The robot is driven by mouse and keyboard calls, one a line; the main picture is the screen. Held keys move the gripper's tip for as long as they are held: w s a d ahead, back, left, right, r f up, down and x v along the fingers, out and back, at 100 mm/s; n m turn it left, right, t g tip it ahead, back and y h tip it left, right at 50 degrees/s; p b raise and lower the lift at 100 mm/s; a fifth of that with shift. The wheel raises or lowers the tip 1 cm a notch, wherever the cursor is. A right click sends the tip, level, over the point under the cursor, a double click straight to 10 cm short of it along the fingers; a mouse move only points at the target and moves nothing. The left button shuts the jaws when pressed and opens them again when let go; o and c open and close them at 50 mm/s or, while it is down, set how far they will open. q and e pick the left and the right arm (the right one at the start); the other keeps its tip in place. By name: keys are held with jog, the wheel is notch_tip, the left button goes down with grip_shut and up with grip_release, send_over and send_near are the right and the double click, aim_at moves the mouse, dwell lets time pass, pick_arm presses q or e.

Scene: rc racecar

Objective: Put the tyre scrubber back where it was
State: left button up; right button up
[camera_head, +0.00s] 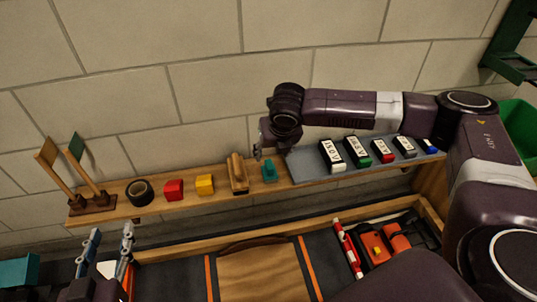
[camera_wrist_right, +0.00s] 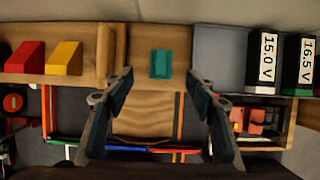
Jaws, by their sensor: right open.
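A wooden tool with a raised grip, which looks like the tyre scrubber (camera_head: 238,173), stands on the wooden shelf between a yellow block and a small teal block (camera_head: 269,172). In the right wrist view its wooden side (camera_wrist_right: 111,50) shows left of the teal block (camera_wrist_right: 160,64). My right gripper (camera_wrist_right: 160,84) is open and empty; its fingers frame the teal block without visibly touching it. In the head view my right gripper (camera_head: 264,150) hangs just above the shelf beside the wooden tool. My left gripper (camera_head: 110,243) is open and empty at the lower left.
The shelf (camera_head: 150,213) also holds two small flags (camera_head: 76,180), a black tape roll (camera_head: 139,192), a red block (camera_head: 173,190) and a yellow block (camera_head: 205,185). Several labelled batteries (camera_head: 331,155) stand on a grey mat to the right. A tray (camera_head: 258,275) lies below.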

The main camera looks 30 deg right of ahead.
jog(key=s+a+f+m+t+y, duration=0.1)
jog(key=s+a+f+m+y, duration=0.15)
jog(key=a, duration=0.75)
jog(key=s+a+f+m+y, duration=0.1)
jog(key=s+a+y, duration=0.15)
jog(key=a, duration=0.85)
jog(key=s+a+r+m+t+y, duration=0.1)
jog(key=s+a+r+m+y, duration=0.15)
jog(key=a, duration=0.35)
jog(key=s+a+r+m+t+y, duration=0.1)
jog(key=s+a+r+m+y, duration=0.1)
jog(key=a+r+m, duration=0.3)
notch_tip(320, 180, up, 3)
jog(key=d+m+t, duration=0.3)
jog(key=m+t, duration=0.1)
jog(key=m, duration=0.5)
jog(key=s+d+m+t+h, duration=0.2)
jog(key=d+m+h, duration=0.3)
jog(key=d+m, duration=0.5)
jog(key=d+t, duration=0.1)
jog(key=d, duration=0.2)
jog(key=shift+s+d+f+m, duration=0.25)
jog(key=shift+s+d+m, duration=0.05)
jog(key=shift+s+d, duration=0.1)
